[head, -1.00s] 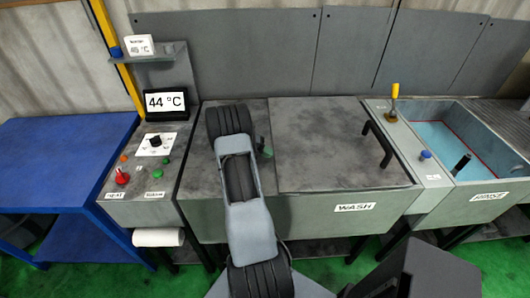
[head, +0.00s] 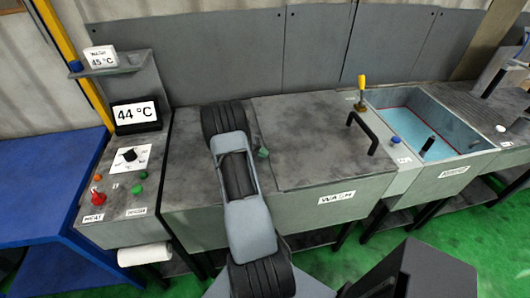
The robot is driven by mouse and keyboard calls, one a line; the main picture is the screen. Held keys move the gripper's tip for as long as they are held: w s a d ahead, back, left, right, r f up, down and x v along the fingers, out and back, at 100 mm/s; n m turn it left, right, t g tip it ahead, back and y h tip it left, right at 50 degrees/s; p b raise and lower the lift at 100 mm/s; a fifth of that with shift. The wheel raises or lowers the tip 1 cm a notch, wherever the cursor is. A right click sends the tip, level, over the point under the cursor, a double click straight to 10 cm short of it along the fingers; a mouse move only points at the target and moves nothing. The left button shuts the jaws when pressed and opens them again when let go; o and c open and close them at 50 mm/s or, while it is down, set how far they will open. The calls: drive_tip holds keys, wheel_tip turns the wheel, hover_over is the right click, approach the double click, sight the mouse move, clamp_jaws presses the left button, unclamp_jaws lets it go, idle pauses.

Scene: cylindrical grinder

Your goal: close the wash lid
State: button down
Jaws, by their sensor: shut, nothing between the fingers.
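The wash lid (head: 305,150) is a grey mottled panel lying flat over the right part of the wash tank (head: 310,212), whose front carries the WASH label. No open gap shows along its visible edges. Its black bar handle (head: 363,133) stands up near the right edge. My arm reaches up from the bottom middle, across the tank's left part. A small dark and green tip beside my arm's far joint, over the lid's left edge, appears to be my gripper (head: 263,152). It looks shut and empty, apart from the handle. The rest of it is hidden behind my arm.
A control panel (head: 112,190) with knobs and a 44 °C display (head: 136,114) stands left, beside a blue table (head: 50,180). The rinse basin (head: 425,120) with blue liquid is right. A yellow-handled lever (head: 361,90) stands behind the lid handle. Green floor shows in front.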

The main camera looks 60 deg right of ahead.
drive_tip(key=w+a, duration=0.2)
drive_tip(key=w, duration=0.1)
drive_tip(key=w+a, duration=0.1)
drive_tip(key=a, duration=0.1)
drive_tip(key=shift+w+r, duration=0.2)
drive_tip(key=shift+r, duration=0.1)
drive_tip(key=b+v, duration=0.1)
drive_tip(key=v, duration=0.5)
drive_tip(key=shift+w+a+r, duration=0.15)
drive_tip(key=shift+a+r, duration=0.1)
drive_tip(key=shift+w+a+r, duration=0.3)
drive_tip(key=shift+a+r, duration=0.05)
drive_tip(key=shift+r, duration=0.05)
